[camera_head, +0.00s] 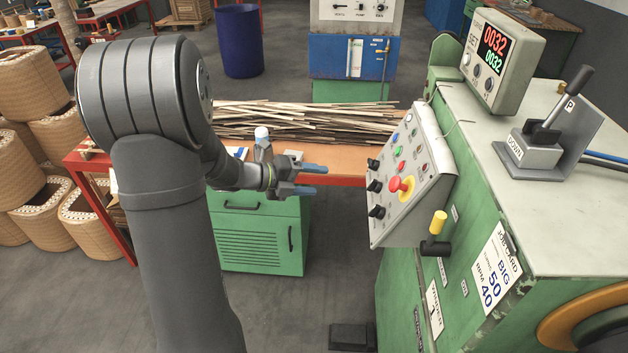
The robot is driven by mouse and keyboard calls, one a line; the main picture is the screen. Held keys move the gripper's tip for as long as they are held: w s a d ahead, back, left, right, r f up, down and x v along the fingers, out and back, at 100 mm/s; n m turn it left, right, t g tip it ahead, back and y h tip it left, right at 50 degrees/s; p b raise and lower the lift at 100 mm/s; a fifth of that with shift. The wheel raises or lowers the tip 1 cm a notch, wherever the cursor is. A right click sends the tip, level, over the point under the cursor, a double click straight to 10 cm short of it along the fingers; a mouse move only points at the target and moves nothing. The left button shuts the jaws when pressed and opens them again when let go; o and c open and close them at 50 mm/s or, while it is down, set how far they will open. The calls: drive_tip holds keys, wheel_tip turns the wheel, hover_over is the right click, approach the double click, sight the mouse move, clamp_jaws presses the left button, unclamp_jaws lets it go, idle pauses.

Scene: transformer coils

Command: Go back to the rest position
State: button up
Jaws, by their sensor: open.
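My gripper (308,179) is in the middle of the view, at the end of my grey arm, which rises from the bottom left. Its two blue-grey fingers point right and are apart, with nothing between them. The gripper is in front of the wooden-topped bench and left of the machine's control panel (408,178), apart from the panel. My arm hides part of the bench's left side.
The green winding machine (540,220) fills the right, with a lever box (527,150) and a counter display (497,55) on top. Wooden strips (300,120) lie on the bench (345,148) above a green cabinet (255,245). Wound coils (25,185) are stacked left.

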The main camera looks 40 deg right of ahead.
sight(370, 185)
drive_tip(key=x, duration=1.7)
drive_tip(key=shift+d, duration=0.2)
drive_tip(key=shift+s+d, duration=0.1)
drive_tip(key=shift+s, duration=0.05)
drive_tip(key=shift+m+h, duration=0.3)
drive_tip(key=shift+m, duration=0.3)
drive_tip(key=m+g, duration=0.1)
drive_tip(key=m, duration=0.2)
drive_tip(key=shift+f+m+h, duration=0.1)
drive_tip(key=shift+m+h, duration=0.3)
drive_tip(key=m+g, duration=0.2)
drive_tip(key=m, duration=0.2)
drive_tip(key=shift+m, duration=0.3)
drive_tip(key=m+g, duration=0.1)
drive_tip(key=m, duration=0.1)
drive_tip(key=m+g, duration=0.1)
drive_tip(key=m, duration=0.2)
drive_tip(key=shift+w+m+g, duration=0.25)
drive_tip(key=shift+m+g, duration=0.05)
drive_tip(key=shift+m+g+y, duration=0.3)
drive_tip(key=shift+m+g, duration=0.2)
drive_tip(key=shift+m, duration=0.8)
drive_tip(key=shift+m+g+y, duration=0.3)
drive_tip(key=shift+m+g, duration=0.2)
drive_tip(key=shift+m, duration=0.8)
